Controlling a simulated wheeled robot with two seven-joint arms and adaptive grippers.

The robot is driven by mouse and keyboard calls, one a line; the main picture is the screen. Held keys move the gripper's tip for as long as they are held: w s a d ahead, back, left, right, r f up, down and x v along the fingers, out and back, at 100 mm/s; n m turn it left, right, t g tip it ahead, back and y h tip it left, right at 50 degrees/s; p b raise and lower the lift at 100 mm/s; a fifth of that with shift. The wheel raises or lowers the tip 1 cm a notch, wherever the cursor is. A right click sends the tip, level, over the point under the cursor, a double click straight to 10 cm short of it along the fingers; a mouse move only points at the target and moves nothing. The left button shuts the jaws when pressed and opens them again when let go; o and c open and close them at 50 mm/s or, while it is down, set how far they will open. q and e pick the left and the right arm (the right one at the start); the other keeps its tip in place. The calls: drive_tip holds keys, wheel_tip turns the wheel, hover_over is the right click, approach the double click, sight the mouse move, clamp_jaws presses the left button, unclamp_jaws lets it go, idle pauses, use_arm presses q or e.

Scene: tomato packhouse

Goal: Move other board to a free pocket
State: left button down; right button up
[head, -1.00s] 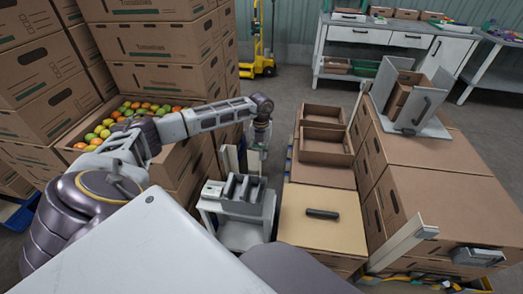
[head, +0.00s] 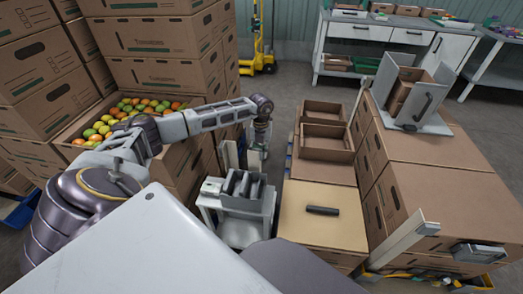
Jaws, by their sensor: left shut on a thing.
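My left gripper (head: 257,152) hangs fingers down just behind the grey rack (head: 262,199). It is shut on a small greenish thing, which looks like the board (head: 254,147); the fingers hide most of it, so its outline is unclear. The rack has upright dividers with narrow pockets between them and stands on a small white stand (head: 238,232). I cannot make out what each pocket holds. The gripper is above and behind the pockets, and I cannot tell whether the board touches the rack. My right gripper is not in view.
A closed carton (head: 300,226) with a dark handle-like bar (head: 322,210) stands right of the rack, with open cartons (head: 326,146) behind. Stacked cartons (head: 440,190) block the right. Floor behind the gripper is clear.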

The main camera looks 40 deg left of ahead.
use_arm(q)
drive_tip(key=c, duration=0.9)
unclamp_jaws()
drive_tip(key=shift+r+p, duration=3)
drive_tip(key=shift+r, duration=1.05)
